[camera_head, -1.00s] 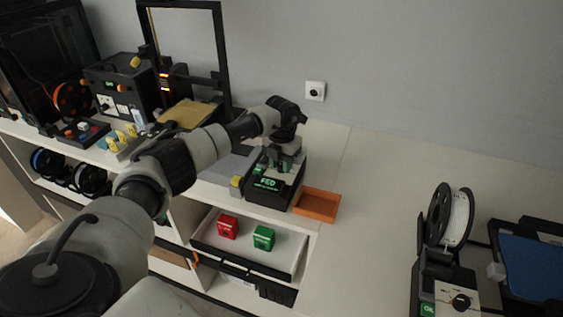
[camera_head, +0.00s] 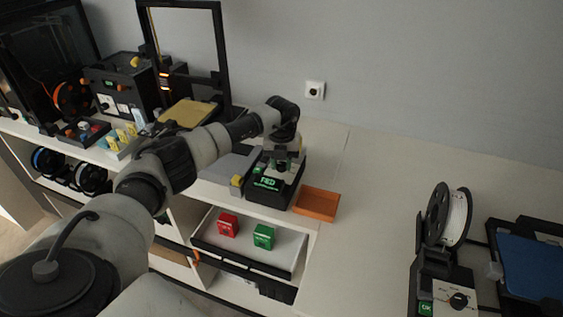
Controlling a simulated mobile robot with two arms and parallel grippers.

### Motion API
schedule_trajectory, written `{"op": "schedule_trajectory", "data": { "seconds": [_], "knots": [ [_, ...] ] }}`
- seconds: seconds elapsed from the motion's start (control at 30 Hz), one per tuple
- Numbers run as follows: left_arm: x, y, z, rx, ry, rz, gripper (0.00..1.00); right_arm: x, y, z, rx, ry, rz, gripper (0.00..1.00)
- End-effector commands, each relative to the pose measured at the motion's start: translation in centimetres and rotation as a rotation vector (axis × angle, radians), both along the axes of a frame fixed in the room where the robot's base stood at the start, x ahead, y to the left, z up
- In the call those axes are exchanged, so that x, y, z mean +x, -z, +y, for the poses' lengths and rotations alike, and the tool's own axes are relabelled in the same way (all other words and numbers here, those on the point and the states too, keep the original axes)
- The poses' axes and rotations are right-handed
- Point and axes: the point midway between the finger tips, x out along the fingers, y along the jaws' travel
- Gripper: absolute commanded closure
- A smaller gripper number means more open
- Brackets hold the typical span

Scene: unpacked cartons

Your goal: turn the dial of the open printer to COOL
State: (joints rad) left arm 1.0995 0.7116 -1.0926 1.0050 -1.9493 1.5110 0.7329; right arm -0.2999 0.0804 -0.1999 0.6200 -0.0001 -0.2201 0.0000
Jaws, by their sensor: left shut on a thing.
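The open-frame printer (camera_head: 221,50) with a tan bed (camera_head: 188,113) stands at the back left. A black control box (camera_head: 122,82) with small white dials and a green display is beside it; the dial lettering is too small to read. My left gripper (camera_head: 282,165) points down over a black box (camera_head: 281,196) with a green sign reading FED. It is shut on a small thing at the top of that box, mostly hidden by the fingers. My right gripper is not in view.
A second printer with a blue bed (camera_head: 530,264) and a black knob (camera_head: 459,300) is at the lower right. An orange tray (camera_head: 316,204) sits right of the FED box. An open drawer (camera_head: 285,268) holds a red block (camera_head: 228,225) and a green block (camera_head: 263,237). The counter's middle is clear.

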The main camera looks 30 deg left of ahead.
Motion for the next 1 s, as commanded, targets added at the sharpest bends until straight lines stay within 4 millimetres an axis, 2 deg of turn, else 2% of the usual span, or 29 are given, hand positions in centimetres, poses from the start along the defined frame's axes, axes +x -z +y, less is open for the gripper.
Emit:
{"op": "schedule_trajectory", "data": {
  "seconds": [0.23,0.27,0.4,0.77,0.87,1.0],
  "knots": [
    [0.1,-0.2,0.1,0.000,-0.003,-0.007,0.93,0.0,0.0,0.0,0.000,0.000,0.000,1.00],
    [0.1,-0.3,0.1,0.000,-0.003,-0.007,0.66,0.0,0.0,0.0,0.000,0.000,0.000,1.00],
    [0.1,-0.2,0.1,0.000,-0.002,-0.004,0.45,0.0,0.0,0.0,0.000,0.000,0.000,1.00],
    [0.1,-0.6,0.1,0.000,0.000,-0.002,0.44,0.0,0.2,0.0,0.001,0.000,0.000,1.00],
    [0.1,-1.8,0.1,0.001,0.001,-0.005,0.44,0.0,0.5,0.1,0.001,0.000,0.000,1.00],
    [0.2,-4.6,0.1,0.000,0.000,-0.008,0.44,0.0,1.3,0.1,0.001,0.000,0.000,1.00]
  ]
}}
